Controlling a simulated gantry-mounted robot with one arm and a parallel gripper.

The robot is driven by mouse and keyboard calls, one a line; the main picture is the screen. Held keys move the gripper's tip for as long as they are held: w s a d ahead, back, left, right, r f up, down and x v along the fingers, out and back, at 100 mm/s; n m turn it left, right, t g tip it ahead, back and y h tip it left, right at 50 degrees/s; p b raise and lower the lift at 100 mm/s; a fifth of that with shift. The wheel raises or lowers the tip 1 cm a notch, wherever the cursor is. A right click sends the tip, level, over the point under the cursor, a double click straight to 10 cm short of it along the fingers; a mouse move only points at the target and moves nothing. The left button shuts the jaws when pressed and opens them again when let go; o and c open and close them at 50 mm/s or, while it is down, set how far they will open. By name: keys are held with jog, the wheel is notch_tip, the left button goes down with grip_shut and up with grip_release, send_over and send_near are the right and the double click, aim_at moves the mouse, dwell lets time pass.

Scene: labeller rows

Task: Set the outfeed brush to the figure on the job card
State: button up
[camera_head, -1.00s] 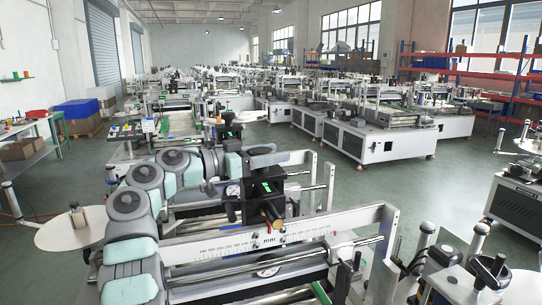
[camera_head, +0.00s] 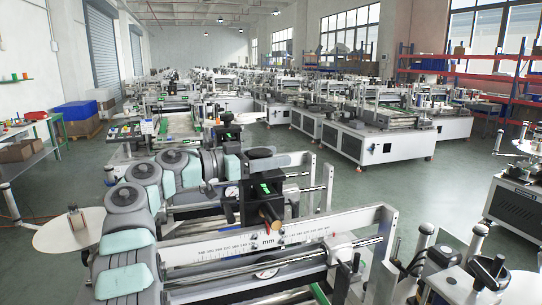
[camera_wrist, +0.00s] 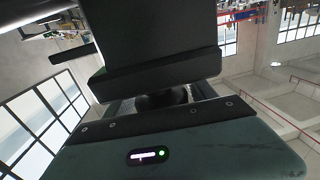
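My arm reaches from the lower left to a machine's crossbeam, and my gripper (camera_head: 262,163) is at a black block with a lit green display (camera_head: 266,189). A white scale marked in mm (camera_head: 225,248) runs along the beam below. In the wrist view, a large dark block (camera_wrist: 155,40) is close in front of a teal housing (camera_wrist: 180,150) with a small lit panel. My fingertips cannot be made out. No job card is readable.
A metal rod (camera_head: 300,258) runs along the front of the beam, and an upright plate (camera_head: 384,250) closes its right end. A round pale disc (camera_head: 70,232) stands at left. Rows of similar machines (camera_head: 370,138) fill the hall behind, with clear floor between.

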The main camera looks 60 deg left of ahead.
jog(key=shift+o, duration=0.8)
jog(key=shift+r, duration=0.1)
jog(key=shift+s, duration=0.1)
jog(key=shift+s+a, duration=0.1)
jog(key=shift+s, duration=0.05)
jog(key=s, duration=1)
jog(key=shift+s+a, duration=0.2)
jog(key=shift+a, duration=0.25)
